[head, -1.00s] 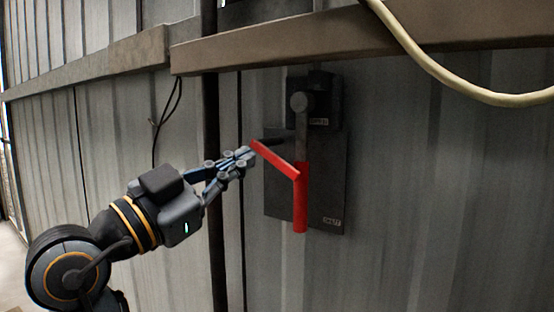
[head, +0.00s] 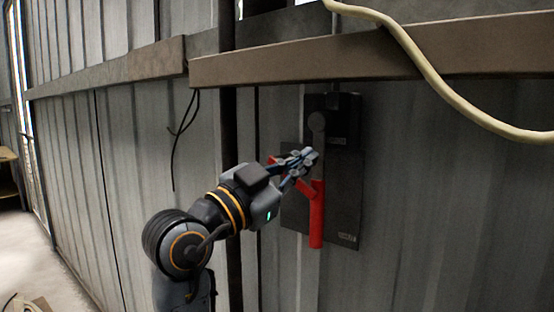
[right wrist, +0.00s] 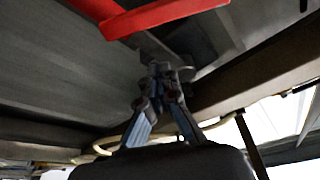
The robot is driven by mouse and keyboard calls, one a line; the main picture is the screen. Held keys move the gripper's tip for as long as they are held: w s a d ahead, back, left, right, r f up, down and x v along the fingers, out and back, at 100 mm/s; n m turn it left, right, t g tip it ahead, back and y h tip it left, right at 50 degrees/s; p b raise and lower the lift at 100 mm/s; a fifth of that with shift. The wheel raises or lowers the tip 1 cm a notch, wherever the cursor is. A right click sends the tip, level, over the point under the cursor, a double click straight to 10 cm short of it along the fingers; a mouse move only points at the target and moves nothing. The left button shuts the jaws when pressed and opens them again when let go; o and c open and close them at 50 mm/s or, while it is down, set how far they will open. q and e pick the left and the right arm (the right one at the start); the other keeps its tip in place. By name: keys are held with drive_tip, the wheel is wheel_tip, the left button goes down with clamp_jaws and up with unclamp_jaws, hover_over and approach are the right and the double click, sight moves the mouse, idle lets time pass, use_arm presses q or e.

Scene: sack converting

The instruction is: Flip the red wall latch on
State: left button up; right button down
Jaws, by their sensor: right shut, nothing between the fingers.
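The red wall latch (head: 317,222) is on a dark plate (head: 347,205). It has an upright red grip hanging down from a grey lever and a slanted red bar that rises to the left. My right gripper (head: 311,154) is shut and empty. In the head view it covers much of the slanted bar, and its tips overlap the grey lever below the round pivot (head: 317,121). Whether it touches the latch I cannot tell. The right wrist view shows the red latch (right wrist: 165,14) at the top, apart from the closed fingertips (right wrist: 160,70) in the picture. My left gripper is not in view.
A brown horizontal beam (head: 400,50) crosses the wall above the latch. A pale hose (head: 425,68) droops in front of it. A thin black cable (head: 183,128) hangs to the left. The corrugated wall right of the plate is clear.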

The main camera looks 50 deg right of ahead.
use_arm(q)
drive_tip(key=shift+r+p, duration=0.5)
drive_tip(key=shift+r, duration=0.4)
use_arm(e)
drive_tip(key=shift+w+d+f, duration=0.15)
drive_tip(key=shift+w+f, duration=0.35)
drive_tip(key=shift+f, duration=0.35)
drive_tip(key=shift+w+d+f, duration=0.1)
drive_tip(key=shift+w+f, duration=0.35)
drive_tip(key=shift+f, duration=0.4)
